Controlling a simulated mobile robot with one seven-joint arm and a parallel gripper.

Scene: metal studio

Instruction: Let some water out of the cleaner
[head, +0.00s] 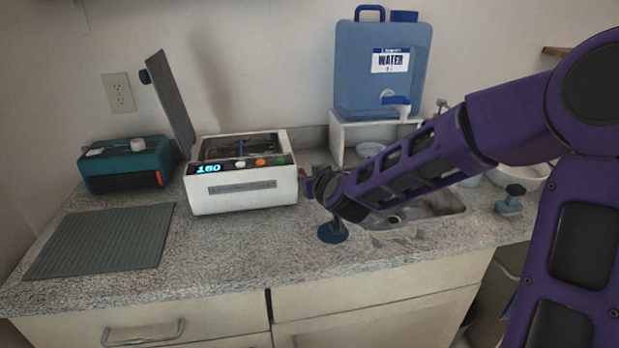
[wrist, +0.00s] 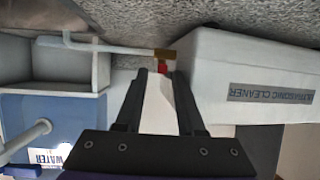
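The white ultrasonic cleaner (head: 235,195) stands on the counter with its lid raised and a lit display on its front. In the wrist view its labelled side (wrist: 245,75) fills the right. A brass fitting (wrist: 165,55) with a small red handle (wrist: 165,69) sticks out of its side, and a pale tube (wrist: 110,46) runs left from there. My gripper (wrist: 162,76) has its fingers apart, one on each side of the red handle. I cannot tell whether they touch it. In the head view my gripper (head: 318,185) is at the cleaner's right side, partly hidden by my arm.
A blue water jug (head: 375,85) stands on a white stand at the back. A sink (head: 440,205) lies partly behind my arm. A blue-based object (head: 332,234) stands below my gripper. A teal device (head: 122,165) and a grey ribbed mat (head: 100,240) are at left.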

